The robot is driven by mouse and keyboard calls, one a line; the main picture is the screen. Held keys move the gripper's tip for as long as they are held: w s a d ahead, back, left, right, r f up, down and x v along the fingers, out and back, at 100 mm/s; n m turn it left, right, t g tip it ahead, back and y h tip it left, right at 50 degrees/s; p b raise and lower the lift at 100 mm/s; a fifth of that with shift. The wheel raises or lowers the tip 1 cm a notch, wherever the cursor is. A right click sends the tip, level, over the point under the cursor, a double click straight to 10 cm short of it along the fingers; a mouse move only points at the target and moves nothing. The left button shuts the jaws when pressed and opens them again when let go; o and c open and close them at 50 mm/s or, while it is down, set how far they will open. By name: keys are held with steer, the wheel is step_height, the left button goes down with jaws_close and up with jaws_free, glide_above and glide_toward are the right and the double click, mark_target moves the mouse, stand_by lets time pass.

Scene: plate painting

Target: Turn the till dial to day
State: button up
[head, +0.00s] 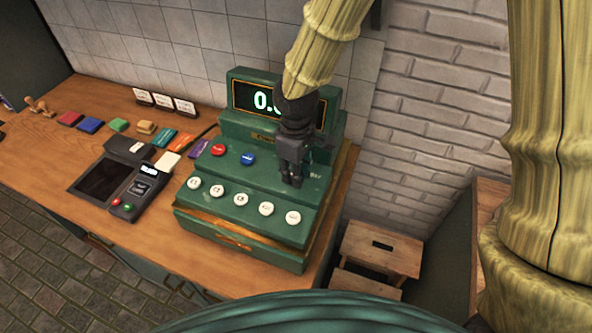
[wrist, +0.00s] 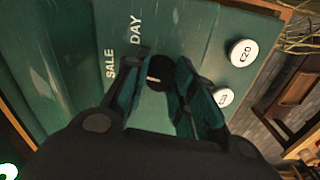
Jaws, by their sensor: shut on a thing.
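The green till (head: 250,190) stands on the wooden counter. Its black dial (wrist: 159,72) has a white pointer line and sits on the till's sloped top; in the head view my gripper hides it. The words SALE (wrist: 110,63) and DAY (wrist: 136,31) are printed beside the dial. The white line lies toward the SALE side, though the exact angle is hard to tell. My gripper (head: 291,180) points down at the right of the till top. In the wrist view its two fingers are on either side of the dial, shut on it.
White round keys (head: 240,199) line the till's front, with a red button (head: 218,150) and a blue button (head: 248,158) behind. A card terminal (head: 138,188) and coloured blocks (head: 91,125) lie to the left. A wooden stool (head: 380,250) stands right of the counter.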

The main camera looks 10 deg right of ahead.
steer(key=m, duration=0.3)
steer(key=shift+m, duration=2.1)
steer(key=o, duration=1)
steer(key=shift+o, duration=0.2)
step_height(320, 180, up, 12)
